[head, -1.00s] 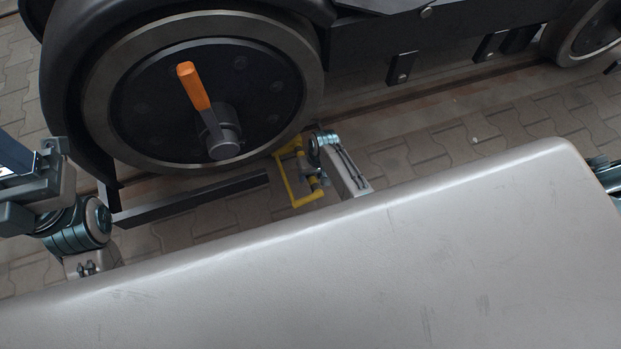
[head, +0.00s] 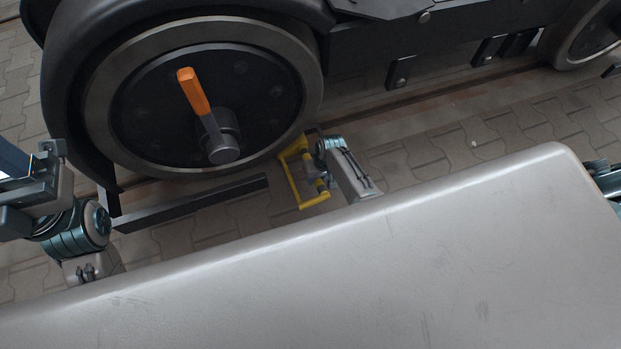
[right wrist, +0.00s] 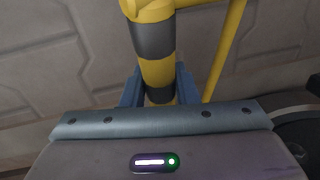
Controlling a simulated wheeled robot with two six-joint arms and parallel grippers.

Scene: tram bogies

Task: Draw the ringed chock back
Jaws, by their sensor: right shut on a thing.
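The yellow chock (head: 290,169) with its yellow frame handle lies on the ground at the lower right of the large wheel (head: 205,95). My right gripper (head: 318,184) is at the handle's right side, shut on a yellow bar with dark bands. In the right wrist view the banded bar (right wrist: 154,55) runs down between the two blue fingers of my right gripper (right wrist: 160,88). No ring can be made out on the chock. My left gripper (head: 32,190) is at the left edge, away from the chock; its jaws cannot be made out clearly.
An orange lever (head: 193,92) sticks up from the wheel's hub. A dark bar (head: 190,202) lies low in front of the wheel. A rail (head: 440,95) runs behind on block paving. Open paving (head: 480,130) lies to the right.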

